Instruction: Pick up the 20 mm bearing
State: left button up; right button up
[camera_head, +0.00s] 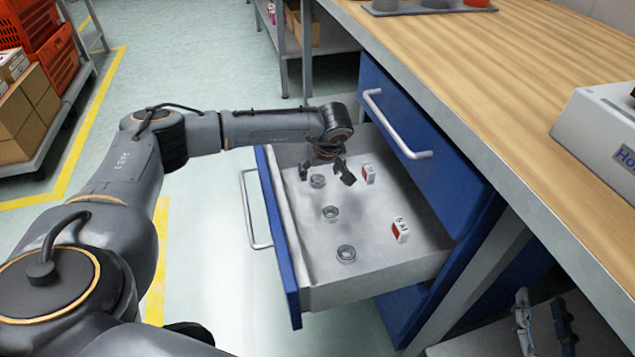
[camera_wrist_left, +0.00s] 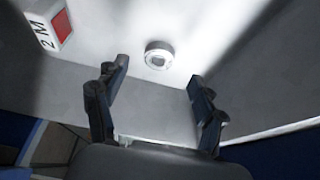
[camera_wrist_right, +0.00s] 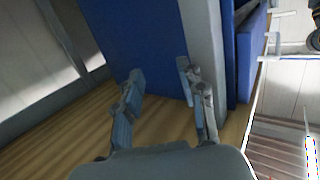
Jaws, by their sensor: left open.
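Three grey metal ring bearings lie in a row in the open drawer: the far one (camera_head: 318,181), the middle one (camera_head: 330,213) and the near one (camera_head: 346,253). I cannot read which is the 20 mm one. My left gripper (camera_head: 325,172) is open and empty above the far end of the drawer, close to the far bearing. In the left wrist view, one bearing (camera_wrist_left: 158,55) lies beyond and between the open fingertips (camera_wrist_left: 158,72), apart from them. My right gripper (camera_head: 540,300) is open and empty at the lower right, outside the drawer; its fingers also show in the right wrist view (camera_wrist_right: 159,72).
Two small red-and-white boxes, far (camera_head: 369,174) and near (camera_head: 400,230), stand right of the bearings. The drawer (camera_head: 380,285) has raised walls and a blue front. A closed blue drawer (camera_head: 400,120) and the wooden bench top (camera_head: 480,60) lie to its right.

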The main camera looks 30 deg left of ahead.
aim_at(318, 180)
pick_arm(q)
jog(key=b+x, duration=0.1)
jog(key=x, duration=0.4)
jog(key=shift+b, duration=0.4)
pick_arm(e)
notch_tip(318, 180, up, 8)
jog(key=a+t+y, duration=0.1)
jog(key=t, duration=0.3)
jog(key=shift+s+t+y, duration=0.25)
jog(key=shift+t+y, duration=0.15)
pick_arm(q)
jog(key=shift+r, duration=0.1)
jog(key=shift+c, duration=0.2)
pick_arm(e)
jog(key=shift+r, duration=0.1)
pick_arm(q)
jog(key=c, duration=1.2)
jog(key=shift+c, duration=0.2)
